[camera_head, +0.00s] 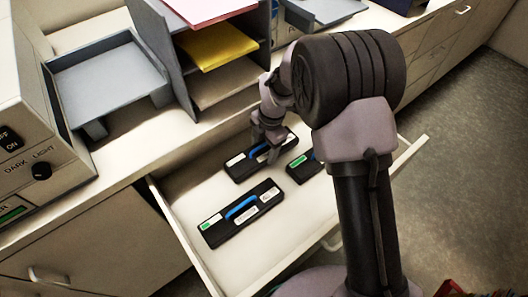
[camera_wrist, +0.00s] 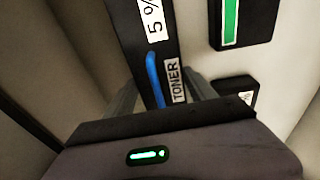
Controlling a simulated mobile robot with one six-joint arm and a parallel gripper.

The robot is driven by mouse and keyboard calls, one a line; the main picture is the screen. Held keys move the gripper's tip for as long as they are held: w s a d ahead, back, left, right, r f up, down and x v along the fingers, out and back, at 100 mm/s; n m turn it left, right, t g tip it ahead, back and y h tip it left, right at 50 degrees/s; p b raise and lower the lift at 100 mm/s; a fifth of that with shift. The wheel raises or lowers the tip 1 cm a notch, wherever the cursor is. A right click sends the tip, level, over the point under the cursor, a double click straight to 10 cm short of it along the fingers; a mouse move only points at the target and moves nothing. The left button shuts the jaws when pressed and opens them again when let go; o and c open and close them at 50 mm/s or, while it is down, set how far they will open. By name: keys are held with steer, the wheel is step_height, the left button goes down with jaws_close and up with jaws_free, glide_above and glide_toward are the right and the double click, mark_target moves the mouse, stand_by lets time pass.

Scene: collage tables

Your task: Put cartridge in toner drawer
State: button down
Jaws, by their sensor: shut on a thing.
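My gripper (camera_head: 266,138) is shut on a black toner cartridge (camera_head: 236,167) with a blue handle and white labels. The cartridge is at the back of the open drawer (camera_head: 187,220); I cannot tell whether it rests on the drawer floor or is just above it. In the wrist view the fingers of my gripper (camera_wrist: 160,98) are on both sides of the cartridge (camera_wrist: 140,25), by its blue handle and "TONER" label. A second cartridge (camera_head: 232,228) lies in the drawer nearer the front. A third cartridge (camera_head: 300,170) is partly hidden behind my arm.
Grey paper shelves (camera_head: 172,50) with yellow paper (camera_head: 218,45) and a grey tray (camera_head: 105,85) stand on the counter behind the drawer. A beige machine (camera_head: 40,130) with a knob is at the left. The drawer floor's front part is bare.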

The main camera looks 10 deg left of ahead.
steer(key=shift+f, duration=0.5)
steer(key=shift+r, duration=0.1)
steer(key=shift+c, duration=1.4)
jaws_free()
